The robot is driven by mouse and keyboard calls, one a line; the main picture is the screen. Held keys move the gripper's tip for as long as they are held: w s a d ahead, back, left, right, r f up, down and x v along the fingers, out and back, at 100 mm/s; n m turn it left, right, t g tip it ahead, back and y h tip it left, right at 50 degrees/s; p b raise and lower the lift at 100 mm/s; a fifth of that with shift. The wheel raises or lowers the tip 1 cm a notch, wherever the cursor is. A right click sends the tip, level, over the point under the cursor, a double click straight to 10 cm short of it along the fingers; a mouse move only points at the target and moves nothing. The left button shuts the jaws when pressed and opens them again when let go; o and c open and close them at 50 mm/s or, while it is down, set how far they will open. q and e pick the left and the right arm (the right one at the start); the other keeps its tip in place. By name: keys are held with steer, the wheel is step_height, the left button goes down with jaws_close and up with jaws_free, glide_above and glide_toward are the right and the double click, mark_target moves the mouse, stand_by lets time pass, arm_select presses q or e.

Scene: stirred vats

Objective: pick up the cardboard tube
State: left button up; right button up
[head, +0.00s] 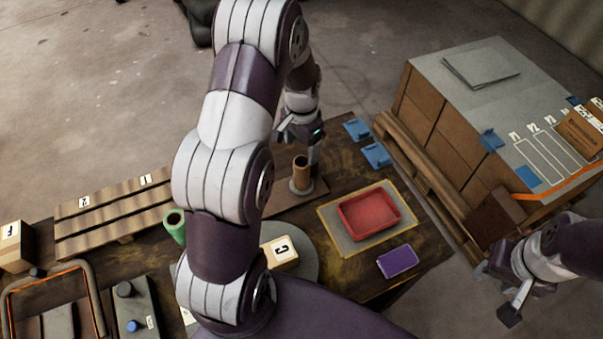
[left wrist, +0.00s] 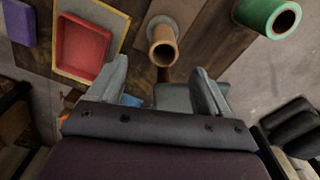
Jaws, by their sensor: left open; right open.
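The brown cardboard tube (head: 301,172) stands upright on a round grey base on the wooden table. It also shows in the left wrist view (left wrist: 163,48), with its open end towards the camera. My left gripper (head: 308,145) is just behind the tube in the head view, partly hidden by my own arm. In the left wrist view, my left gripper (left wrist: 160,88) has its fingers spread, with nothing between them; the tube appears beyond the gap, apart from both fingers. My right gripper (head: 495,292) is open and empty off the table's right side.
A red tray (head: 369,213) on a yellow-edged mat (head: 335,235) and a purple block (head: 397,262) lie right of the tube. A green tube (head: 175,226) stands left. Blue brackets (head: 376,156) sit at the far edge. Stacked boxes (head: 448,140) stand right.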

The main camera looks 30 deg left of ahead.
mark_target(302, 162)
arm_select(q)
steer(key=f, duration=0.2)
steer(key=f+p, duration=0.1)
steer(key=f, duration=0.5)
steer(key=shift+w+a+f, duration=0.15)
steer(key=shift+w+a, duration=0.05)
steer(key=shift+w, duration=0.2)
steer(key=shift+w+f, duration=0.1)
steer(key=shift+f, duration=0.2)
steer(key=c, duration=1.1)
steer(key=shift+r, duration=0.15)
